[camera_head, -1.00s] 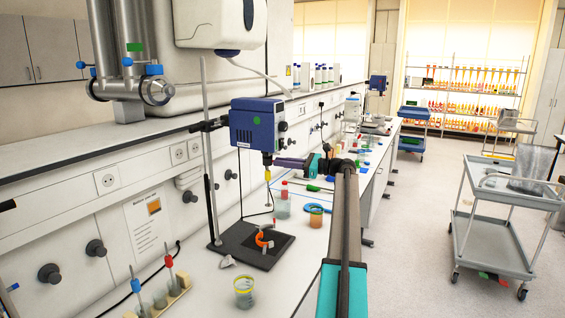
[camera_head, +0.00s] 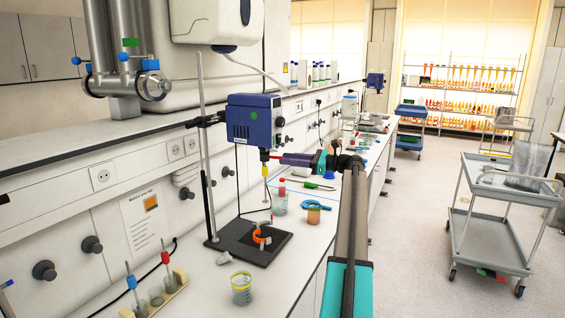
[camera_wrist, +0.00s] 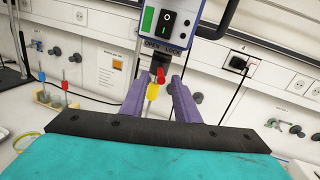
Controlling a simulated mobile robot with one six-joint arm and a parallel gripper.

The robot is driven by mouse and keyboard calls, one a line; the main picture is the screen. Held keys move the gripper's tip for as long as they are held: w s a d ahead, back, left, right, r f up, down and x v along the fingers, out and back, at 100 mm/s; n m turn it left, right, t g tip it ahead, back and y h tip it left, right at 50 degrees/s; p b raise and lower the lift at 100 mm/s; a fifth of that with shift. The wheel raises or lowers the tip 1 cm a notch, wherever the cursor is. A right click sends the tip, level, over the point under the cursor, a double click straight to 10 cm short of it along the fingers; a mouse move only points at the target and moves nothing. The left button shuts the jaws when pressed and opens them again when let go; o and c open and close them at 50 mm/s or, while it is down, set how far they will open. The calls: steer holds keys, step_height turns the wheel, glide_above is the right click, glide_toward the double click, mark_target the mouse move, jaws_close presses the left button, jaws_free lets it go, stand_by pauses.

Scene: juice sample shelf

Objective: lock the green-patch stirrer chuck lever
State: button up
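The stirrer (camera_head: 252,122) is a blue box with a green patch, clamped on a stand; the wrist view shows its lower front (camera_wrist: 165,22) with the labels OPEN and LOCK. Below it is the red chuck lever (camera_wrist: 161,75), a small red spot in the head view (camera_head: 275,157), pointing toward my gripper. A yellow part (camera_wrist: 153,92) hangs beneath the chuck. My gripper (camera_wrist: 159,82) has purple fingers apart on either side of the red lever, with a visible gap. In the head view my gripper (camera_head: 282,159) comes from the right at chuck height. Contact cannot be told.
A stand base (camera_head: 248,240) with an orange ring lies below the stirrer. A second blue stirrer (camera_head: 375,80) is farther back. A grey cart (camera_head: 490,235) is at right.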

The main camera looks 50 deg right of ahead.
steer(key=b+v, duration=0.2)
steer(key=v, duration=0.7)
steer(key=shift+s+d, duration=0.2)
steer(key=shift+s, duration=0.1)
